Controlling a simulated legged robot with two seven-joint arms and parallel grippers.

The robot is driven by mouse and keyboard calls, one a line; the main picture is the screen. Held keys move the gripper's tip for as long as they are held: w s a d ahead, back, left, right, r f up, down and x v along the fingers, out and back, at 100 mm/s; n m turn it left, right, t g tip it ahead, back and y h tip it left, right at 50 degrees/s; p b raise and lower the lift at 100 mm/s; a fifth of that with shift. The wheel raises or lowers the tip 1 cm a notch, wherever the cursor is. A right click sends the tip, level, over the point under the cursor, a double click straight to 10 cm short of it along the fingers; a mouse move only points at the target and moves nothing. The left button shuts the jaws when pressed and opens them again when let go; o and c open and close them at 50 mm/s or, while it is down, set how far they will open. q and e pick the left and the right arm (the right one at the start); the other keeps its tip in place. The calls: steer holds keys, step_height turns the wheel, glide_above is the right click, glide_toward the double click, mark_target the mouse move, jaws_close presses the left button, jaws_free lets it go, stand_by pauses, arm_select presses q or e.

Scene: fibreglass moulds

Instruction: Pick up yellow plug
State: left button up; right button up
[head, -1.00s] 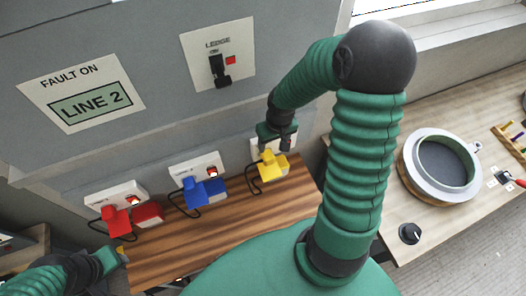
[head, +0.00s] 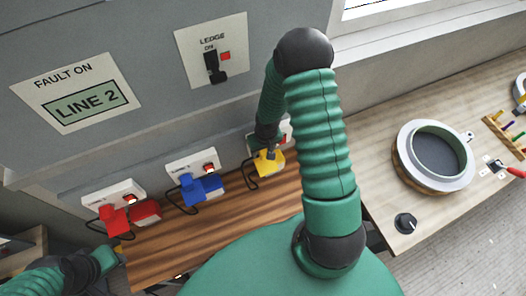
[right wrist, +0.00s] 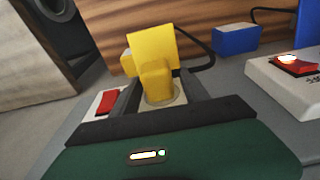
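The yellow plug (head: 270,165) sits at the rightmost white socket (head: 286,131) on the grey wall, with a black cable hanging from it. My right gripper (head: 266,152) is at this plug and partly hides it. In the right wrist view the yellow plug (right wrist: 156,82) stands between the two dark fingers of my right gripper (right wrist: 158,98). A pale strip of socket shows around the plug, so the fingers look apart and not closed on it. My left gripper (head: 106,260) is at the lower left, away from the plugs; its fingers are not clear.
A blue plug (head: 198,190) and a red plug (head: 118,220) sit at sockets to the left, above a striped wooden ledge (head: 160,255). A panel reads LINE 2 (head: 90,101). A wooden bench with a round mould (head: 405,165) stands at right.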

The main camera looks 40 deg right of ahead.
steer(key=c, duration=0.5)
steer(key=shift+d, duration=0.1)
steer(key=c, duration=0.4)
steer(key=shift+d, duration=0.15)
jaws_close()
